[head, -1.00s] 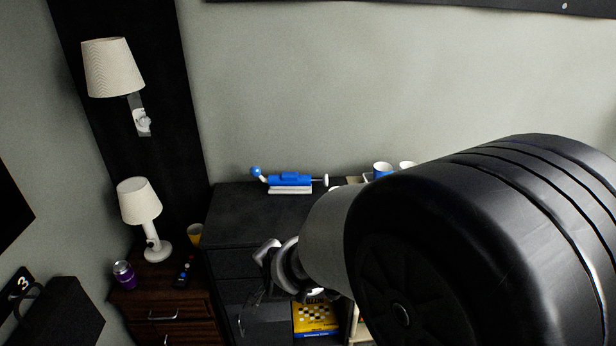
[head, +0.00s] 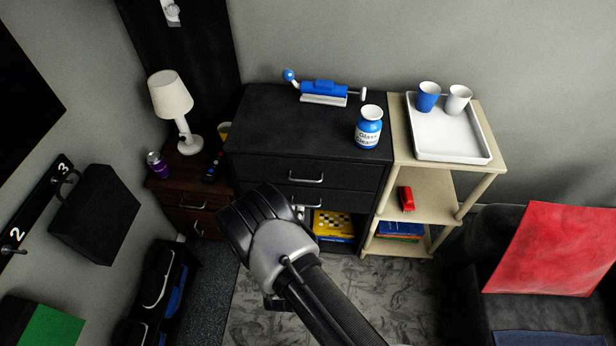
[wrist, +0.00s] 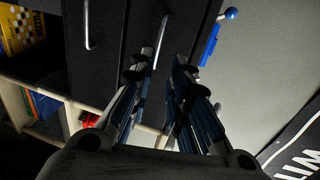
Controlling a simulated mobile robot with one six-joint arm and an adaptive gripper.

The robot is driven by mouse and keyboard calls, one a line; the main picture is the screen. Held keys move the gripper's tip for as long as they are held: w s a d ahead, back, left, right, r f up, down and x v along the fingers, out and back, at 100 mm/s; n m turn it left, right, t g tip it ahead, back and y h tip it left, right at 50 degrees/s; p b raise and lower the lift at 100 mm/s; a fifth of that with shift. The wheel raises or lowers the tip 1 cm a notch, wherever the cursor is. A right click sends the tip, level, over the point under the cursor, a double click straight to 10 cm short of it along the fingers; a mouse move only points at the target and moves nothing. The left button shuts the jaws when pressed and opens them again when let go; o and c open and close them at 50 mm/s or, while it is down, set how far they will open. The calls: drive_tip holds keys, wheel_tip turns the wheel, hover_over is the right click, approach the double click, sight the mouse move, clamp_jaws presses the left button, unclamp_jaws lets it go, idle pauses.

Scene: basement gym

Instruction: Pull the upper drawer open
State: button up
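The black dresser (head: 258,120) has two drawers above an open shelf. The upper drawer (head: 262,168) looks closed and has a silver bar handle (head: 306,180). In the wrist view this handle (wrist: 162,42) lies just beyond and between my fingertips; I cannot tell whether they touch it. The lower drawer's handle (wrist: 88,25) is to the left there. My gripper (wrist: 165,62) is open, one finger on each side of the upper handle's line. In the head view my own wrist hides the fingers and part of the lower drawer front.
A blue-and-white bottle (head: 369,130) and a blue device (head: 324,90) stand on the dresser. A beige shelf with a white tray (head: 450,148) adjoins it right. A brown nightstand (head: 186,180) with a lamp (head: 171,98) is left. Floor in front (head: 375,290) is clear.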

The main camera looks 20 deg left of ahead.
sight(302, 180)
drive_tip(key=b+x, duration=0.4)
drive_tip(key=x, duration=1.3)
drive_tip(key=shift+d+f+b, duration=0.1)
drive_tip(key=shift+b, duration=0.25)
drive_tip(key=shift+c, duration=0.3)
clamp_jaws()
